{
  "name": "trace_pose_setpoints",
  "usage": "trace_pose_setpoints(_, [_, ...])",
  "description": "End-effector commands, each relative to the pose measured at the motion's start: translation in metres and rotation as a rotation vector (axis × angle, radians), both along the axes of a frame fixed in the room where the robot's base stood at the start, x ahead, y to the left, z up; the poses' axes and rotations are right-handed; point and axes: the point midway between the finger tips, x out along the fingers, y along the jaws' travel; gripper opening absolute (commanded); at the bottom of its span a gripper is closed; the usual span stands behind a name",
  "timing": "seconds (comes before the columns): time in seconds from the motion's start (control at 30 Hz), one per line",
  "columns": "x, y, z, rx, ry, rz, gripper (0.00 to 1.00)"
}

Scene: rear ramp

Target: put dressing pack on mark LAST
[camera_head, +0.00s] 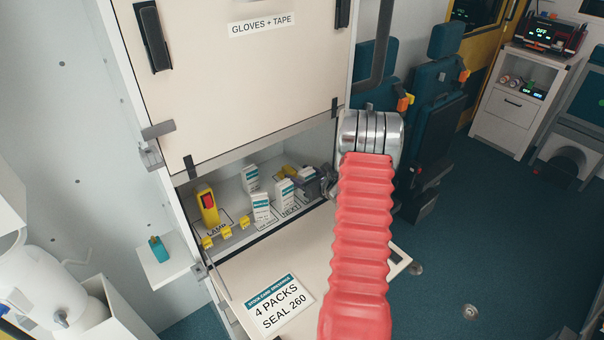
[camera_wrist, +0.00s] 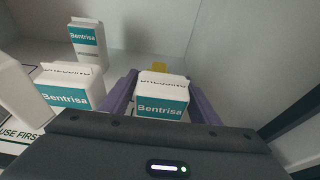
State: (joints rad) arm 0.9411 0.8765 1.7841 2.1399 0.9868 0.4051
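A white and teal dressing pack (camera_wrist: 162,105) marked Bentrisa is between the two purple fingers of my gripper (camera_wrist: 161,92) in the wrist view. The fingers lie close along both its sides and look shut on it; its lower part is hidden by the gripper body. In the head view my gripper (camera_head: 316,183) is inside the open compartment at its right end, mostly hiding this pack. Other packs stand at the mark NEXT (camera_head: 290,210), at the mark USE FIRST (camera_wrist: 20,135), and farther back (camera_head: 250,178). I cannot see the mark LAST.
The lowered flap (camera_head: 325,250) bears a seal label (camera_head: 275,305). The upper cabinet door (camera_head: 245,85) hangs above. The compartment wall (camera_wrist: 255,60) is close on the right.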

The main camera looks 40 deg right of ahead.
Motion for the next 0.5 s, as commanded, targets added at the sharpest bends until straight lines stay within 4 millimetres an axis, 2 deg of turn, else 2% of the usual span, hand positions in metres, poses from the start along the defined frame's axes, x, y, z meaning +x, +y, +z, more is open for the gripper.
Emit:
trace_pose_setpoints(0.4, [0.0003, 0.0001, 0.0037, -0.001, -0.001, 0.0, 0.61])
trace_pose_setpoints(0.5, [-0.0079, 0.0001, 0.0059, -0.001, 0.0, -0.002, 0.61])
